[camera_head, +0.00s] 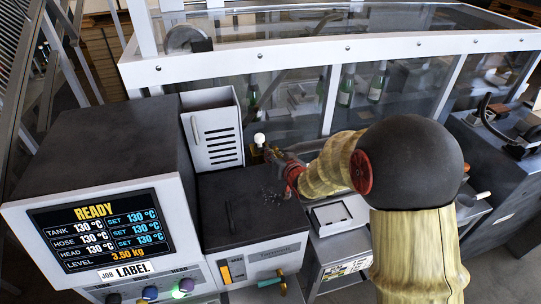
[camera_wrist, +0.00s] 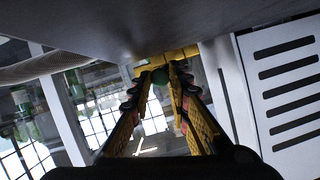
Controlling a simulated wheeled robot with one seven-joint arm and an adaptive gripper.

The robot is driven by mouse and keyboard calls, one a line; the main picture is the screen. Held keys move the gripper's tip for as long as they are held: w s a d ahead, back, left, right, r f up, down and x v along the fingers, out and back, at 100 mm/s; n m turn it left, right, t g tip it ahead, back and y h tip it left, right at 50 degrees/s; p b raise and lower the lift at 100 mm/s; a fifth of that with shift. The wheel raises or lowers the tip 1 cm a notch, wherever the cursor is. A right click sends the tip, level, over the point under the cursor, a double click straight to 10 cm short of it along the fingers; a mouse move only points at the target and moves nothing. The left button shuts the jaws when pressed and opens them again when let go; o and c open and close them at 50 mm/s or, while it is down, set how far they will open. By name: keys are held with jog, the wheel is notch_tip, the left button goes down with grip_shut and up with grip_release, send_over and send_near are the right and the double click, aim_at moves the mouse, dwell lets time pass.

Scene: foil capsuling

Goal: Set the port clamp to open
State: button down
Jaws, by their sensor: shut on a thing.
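My gripper (camera_head: 272,154) is at the back edge of the dark melter box, beside a small brass-coloured fitting topped by a white round knob (camera_head: 259,138). A yellow piece (camera_wrist: 165,59) sits just beyond the fingertips, under a grey surface. I cannot tell the clamp's setting.
A white slotted box (camera_head: 212,130) stands close left of my gripper; its slots show in the wrist view (camera_wrist: 287,90). The control unit (camera_head: 100,235) reads READY. Green bottles (camera_head: 346,86) stand behind the glazed enclosure (camera_head: 300,95). A white tray (camera_head: 331,215) lies below my arm.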

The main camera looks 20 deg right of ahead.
jog(key=d, duration=0.3)
jog(key=shift+d, duration=0.4)
jog(key=c, duration=1.7)
grip_release()
jog(key=shift+d, duration=0.2)
jog(key=shift+o, duration=0.2)
jog(key=v, duration=1.2)
